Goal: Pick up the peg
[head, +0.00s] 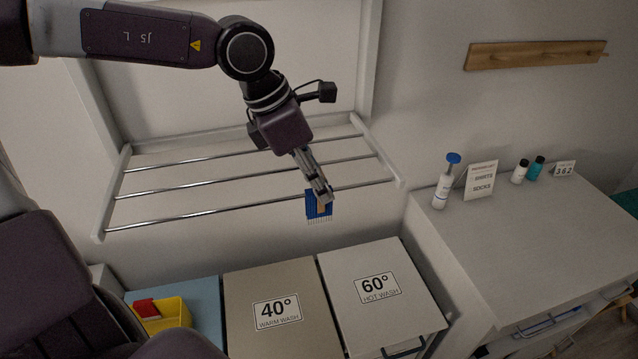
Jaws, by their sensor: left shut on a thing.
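My left gripper (321,196) reaches down from the upper middle to the front rail of the wall drying rack. It is shut on a small tan-orange piece, which looks like the peg (321,208); the fingers cover most of it. Directly behind the peg, a small blue cloth-like piece (311,207) with a pale fringed lower edge hangs at the rail. I cannot tell whether the peg still grips the cloth. My right gripper is not in view.
The drying rack (170,222) has several metal rails. Below stand lidded bins marked 40° (245,285) and 60° (345,262), and a yellow box (172,312) with a red item.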

